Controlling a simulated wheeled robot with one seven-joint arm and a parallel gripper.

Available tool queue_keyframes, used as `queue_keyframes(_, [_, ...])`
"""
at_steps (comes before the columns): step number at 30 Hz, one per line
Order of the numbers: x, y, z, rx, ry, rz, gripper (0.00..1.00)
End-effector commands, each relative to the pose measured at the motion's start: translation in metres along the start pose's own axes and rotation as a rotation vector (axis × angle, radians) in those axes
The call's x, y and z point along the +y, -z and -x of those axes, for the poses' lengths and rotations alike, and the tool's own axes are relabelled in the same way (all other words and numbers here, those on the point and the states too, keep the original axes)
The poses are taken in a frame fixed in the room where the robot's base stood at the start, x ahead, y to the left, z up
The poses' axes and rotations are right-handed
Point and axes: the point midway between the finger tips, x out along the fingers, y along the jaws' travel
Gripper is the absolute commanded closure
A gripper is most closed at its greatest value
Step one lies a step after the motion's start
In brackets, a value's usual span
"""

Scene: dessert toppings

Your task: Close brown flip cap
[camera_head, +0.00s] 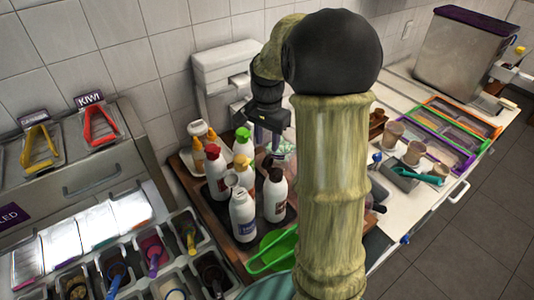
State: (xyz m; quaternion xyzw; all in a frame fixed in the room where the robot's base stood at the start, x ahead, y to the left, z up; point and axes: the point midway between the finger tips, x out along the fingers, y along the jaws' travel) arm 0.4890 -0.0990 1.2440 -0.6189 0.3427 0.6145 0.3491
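A white squeeze bottle (275,200) with a dark brown cap (275,174) stands upright in the bottle group on the brown tray, in the head view. A dark piece shows just above this cap; it is too small to tell whether it is the raised lid. My gripper (267,143) points down above and slightly behind the brown cap. Its two fingers look apart, with nothing visible between them. I see no clear contact with the cap. My own arm covers the area to the right of the bottle.
White bottles with red (212,151), green (242,134) and yellow caps (242,160) stand close by on the left. A green scoop (272,250) lies in front. Topping bins line the front left. Cups (391,134) and a grey container (461,55) stand on the right counter.

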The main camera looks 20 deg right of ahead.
Motion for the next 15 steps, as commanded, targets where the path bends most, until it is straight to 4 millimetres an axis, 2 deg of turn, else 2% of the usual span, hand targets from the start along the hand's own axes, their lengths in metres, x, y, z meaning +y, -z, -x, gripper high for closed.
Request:
queue_keyframes(9, [0.001, 0.000, -0.052, -0.003, -0.003, 0.000, 0.63])
queue_keyframes(15, [0.000, 0.000, -0.066, 0.000, 0.000, 0.000, 0.63])
